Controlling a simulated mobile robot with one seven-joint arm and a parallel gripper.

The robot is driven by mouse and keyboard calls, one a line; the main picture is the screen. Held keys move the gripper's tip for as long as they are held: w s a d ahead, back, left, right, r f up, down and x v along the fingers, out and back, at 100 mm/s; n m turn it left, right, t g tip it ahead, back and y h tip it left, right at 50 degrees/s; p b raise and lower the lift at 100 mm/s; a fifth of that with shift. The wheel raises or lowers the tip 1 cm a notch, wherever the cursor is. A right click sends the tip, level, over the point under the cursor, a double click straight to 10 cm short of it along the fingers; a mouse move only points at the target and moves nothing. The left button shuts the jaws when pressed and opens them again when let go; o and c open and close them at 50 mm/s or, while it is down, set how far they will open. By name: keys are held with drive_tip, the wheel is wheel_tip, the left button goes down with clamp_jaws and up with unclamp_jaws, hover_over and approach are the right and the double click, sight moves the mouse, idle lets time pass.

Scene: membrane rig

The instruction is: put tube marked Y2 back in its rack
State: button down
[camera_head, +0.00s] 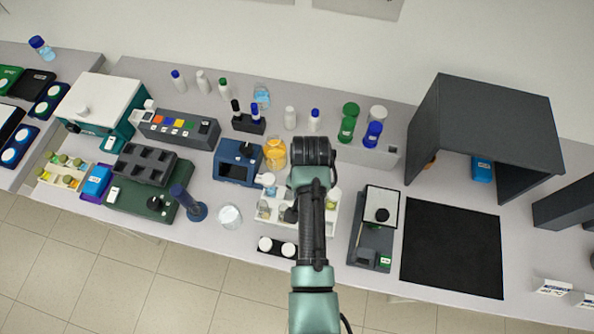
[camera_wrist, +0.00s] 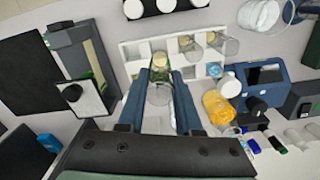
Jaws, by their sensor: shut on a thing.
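My gripper (camera_wrist: 160,103) is shut on a clear glass tube (camera_wrist: 160,94) in the wrist view. The tube has a pale end and a greenish part at its far end; no Y2 marking can be read. The white rack (camera_wrist: 131,47) with square openings lies just beyond the fingertips, and the held tube's far end overlaps its near side. I cannot tell whether the tube is in an opening or above it. Other tubes (camera_wrist: 190,47) stand in the rack to the right. In the head view the rack (camera_head: 262,220) is partly hidden under my arm, which also hides my fingers.
An orange-filled bottle (camera_head: 275,153) and a blue device (camera_head: 236,163) stand left of my wrist. A balance-like device (camera_head: 371,256) and a black mat (camera_head: 451,248) lie to the right. A strip with white round tops (camera_head: 277,247) is at the table's front edge.

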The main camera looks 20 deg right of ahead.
drive_tip(key=shift+s+r, duration=0.1)
drive_tip(key=shift+s, duration=0.1)
drive_tip(key=shift+s+f+b, duration=0.2)
drive_tip(key=shift+f+b, duration=0.15)
drive_tip(key=shift+b, duration=0.15)
wheel_tip(320, 180, down, 4)
drive_tip(key=b, duration=0.4)
drive_tip(key=shift+w+f+b, duration=0.15)
drive_tip(key=shift+f+b, duration=1.2)
drive_tip(key=shift+f, duration=0.7)
drive_tip(key=shift+f, duration=0.3)
drive_tip(key=c, duration=0.5)
unclamp_jaws()
wheel_tip(320, 180, up, 13)
